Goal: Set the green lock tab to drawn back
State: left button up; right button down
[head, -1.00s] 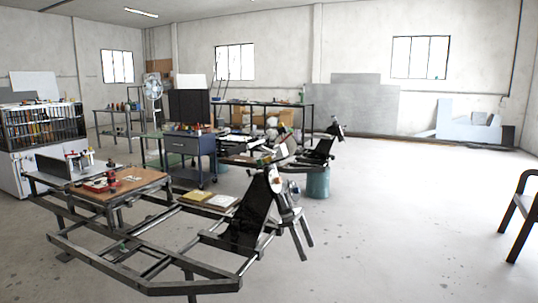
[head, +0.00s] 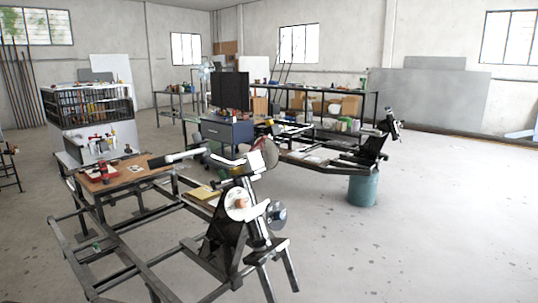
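A small green piece (head: 97,247) sits on the low dark metal frame (head: 130,262) at the lower left of the head view. It may be the green lock tab, but it is too small to tell its shape or position. Neither of my grippers is in view.
A wooden-topped bench (head: 125,173) with tools stands at the left. An upright fixture with handlebars (head: 245,205) rises from the frame's right end. A teal bin (head: 362,188) and a blue drawer cabinet (head: 227,130) stand behind. The floor at the right is open.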

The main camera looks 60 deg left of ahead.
aim_at(222, 174)
jog(key=u, duration=0.7)
jog(key=i, duration=1.35)
jog(key=u, duration=1.65)
jog(key=i, duration=0.45)
jog(key=u, duration=0.4)
